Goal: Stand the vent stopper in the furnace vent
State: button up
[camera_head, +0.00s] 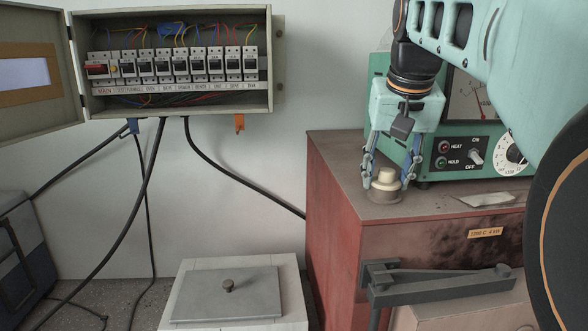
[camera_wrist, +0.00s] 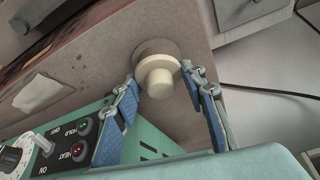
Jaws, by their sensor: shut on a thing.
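The vent stopper (camera_head: 386,177) is a cream, stepped round plug. It is upright at the furnace vent, a grey-brown round collar (camera_head: 384,197) on the furnace top. My gripper (camera_head: 387,186) points down with its two blue-padded fingers on either side of the stopper, shut on it. In the wrist view the stopper (camera_wrist: 159,80) is between the fingertips, with the vent collar (camera_wrist: 156,46) just beyond it. The vent's opening is hidden by the stopper. I cannot tell how deep the stopper sits in it.
The red-brown furnace (camera_head: 333,195) carries a teal control box (camera_head: 462,152) close behind my gripper. A pale slip (camera_head: 487,199) lies on its top. A white block with a grey knobbed lid (camera_head: 228,297) stands at lower left. An open fuse box (camera_head: 175,60) hangs on the wall.

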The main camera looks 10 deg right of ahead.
jog(key=o, duration=1.2)
jog(key=shift+c, duration=0.2)
